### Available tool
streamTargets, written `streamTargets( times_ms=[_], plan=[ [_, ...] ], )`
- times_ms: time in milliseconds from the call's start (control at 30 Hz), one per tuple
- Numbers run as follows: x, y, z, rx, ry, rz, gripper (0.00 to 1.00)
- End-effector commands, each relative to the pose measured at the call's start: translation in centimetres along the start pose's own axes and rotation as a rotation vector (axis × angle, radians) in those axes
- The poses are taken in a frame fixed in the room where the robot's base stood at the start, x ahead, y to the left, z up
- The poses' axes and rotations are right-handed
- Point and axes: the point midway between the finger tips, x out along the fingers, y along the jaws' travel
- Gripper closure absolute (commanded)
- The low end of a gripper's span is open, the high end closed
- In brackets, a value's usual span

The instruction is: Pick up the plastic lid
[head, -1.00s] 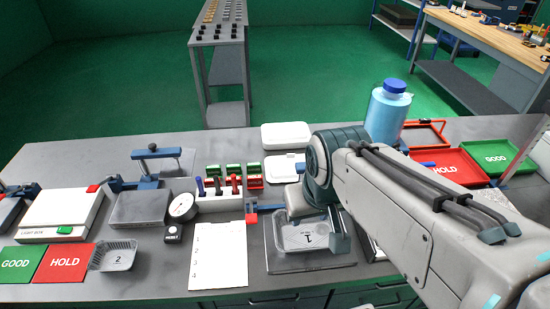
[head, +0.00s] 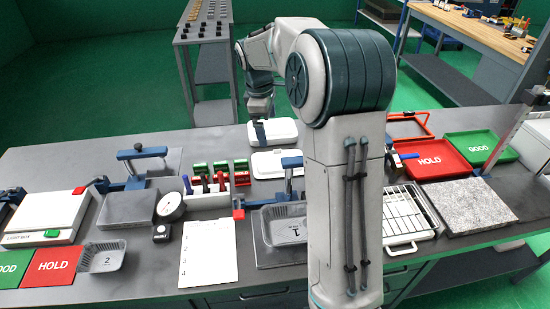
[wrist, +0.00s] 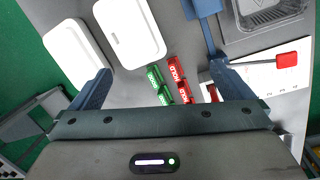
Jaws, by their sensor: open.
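Two white, rounded, flat pieces lie towards the back of the grey bench: a rear one (head: 283,131) and a nearer one (head: 268,164). I cannot tell for sure which is the plastic lid. In the wrist view they show at upper left, one (wrist: 72,52) at the outside and one (wrist: 128,30) closer to the middle. My gripper (head: 259,131) is at the rear piece's left side in the head view, pointing down. In the wrist view my gripper (wrist: 162,68) has its two blue fingers wide apart with nothing between them; both white pieces lie beyond the fingertips.
Red and green HOLD and GOOD blocks (wrist: 168,80) stand near the fingers. A blue clamp (head: 290,163) stands by clear tray 1 (head: 284,232). Clear tray 2 (head: 101,258) is at front left. A wire rack (head: 405,212) and a stone slab (head: 477,205) are right.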

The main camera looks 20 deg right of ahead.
Motion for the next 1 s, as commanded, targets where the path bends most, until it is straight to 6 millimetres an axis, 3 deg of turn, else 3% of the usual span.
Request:
streamTargets(
  times_ms=[33, 200, 400, 567, 1000],
  plan=[
    [1.6, 1.7, -0.3, -0.048, -0.005, -0.018, 0.0],
    [5.5, 6.0, -0.7, -0.21, -0.008, -0.055, 0.0],
    [8.6, 8.7, -0.6, -0.318, -0.004, -0.081, 0.0],
    [10.1, 9.2, -0.5, -0.345, -0.002, -0.09, 0.0],
    [17.4, 8.5, -0.4, -0.345, -0.003, -0.09, 0.0]
  ],
)
